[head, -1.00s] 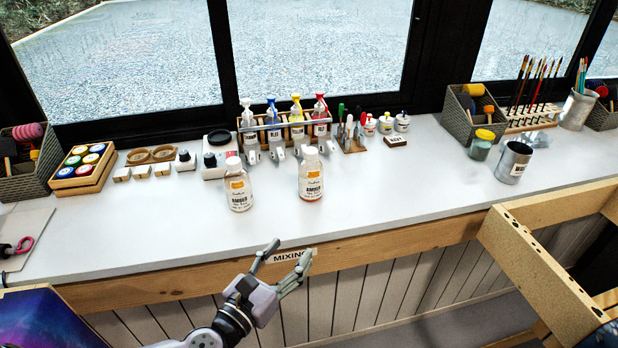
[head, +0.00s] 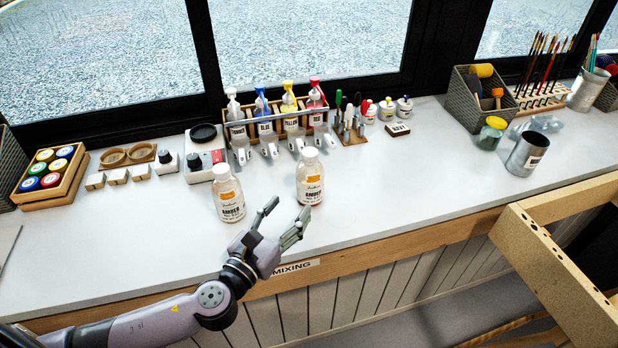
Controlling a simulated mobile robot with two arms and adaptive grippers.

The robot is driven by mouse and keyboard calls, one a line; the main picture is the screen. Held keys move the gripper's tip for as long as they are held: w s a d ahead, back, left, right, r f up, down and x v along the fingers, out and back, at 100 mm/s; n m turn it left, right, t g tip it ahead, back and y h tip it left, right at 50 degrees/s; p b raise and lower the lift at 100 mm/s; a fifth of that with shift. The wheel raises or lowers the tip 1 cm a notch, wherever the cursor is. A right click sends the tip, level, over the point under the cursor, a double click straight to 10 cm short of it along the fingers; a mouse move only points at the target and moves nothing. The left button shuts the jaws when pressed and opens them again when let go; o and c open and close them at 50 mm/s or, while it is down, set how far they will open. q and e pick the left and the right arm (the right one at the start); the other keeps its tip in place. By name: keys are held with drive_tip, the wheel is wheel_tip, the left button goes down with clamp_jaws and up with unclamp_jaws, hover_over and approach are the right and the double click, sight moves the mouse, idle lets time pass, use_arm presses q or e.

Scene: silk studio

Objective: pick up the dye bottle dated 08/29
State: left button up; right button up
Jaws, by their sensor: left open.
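Two clear dye bottles with white caps and "AMBER" labels stand upright on the white counter. The left bottle (head: 228,196) looks mostly empty. The right bottle (head: 310,180) shows a little amber at its base in the earlier frame. The small date print on both labels is too fine to read, so I cannot tell which is dated 08/29. My left gripper (head: 287,215) is open and empty at the counter's front edge, in front of the gap between the bottles, its right finger close to the right bottle's lower side. Whether it touches cannot be told. My right gripper is not in view.
Behind the bottles stand a wooden rack (head: 277,125) of coloured squeeze bottles and a small scale (head: 207,155). A metal cup (head: 527,153) and a green-filled jar (head: 492,133) are at the right. The counter (head: 400,190) right of the bottles is clear. A wooden frame (head: 560,270) juts out at the right.

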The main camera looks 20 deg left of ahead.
sight(317, 173)
use_arm(q)
drive_tip(key=w, duration=0.4)
drive_tip(key=w+d, duration=0.1)
drive_tip(key=w, duration=0.4)
drive_tip(key=w+d+p, duration=0.1)
drive_tip(key=w, duration=0.3)
drive_tip(key=shift+w+d+f, duration=0.1)
drive_tip(key=shift+w+d, duration=0.1)
drive_tip(key=shift+w, duration=0.05)
drive_tip(key=shift+c, duration=0.5)
clamp_jaws()
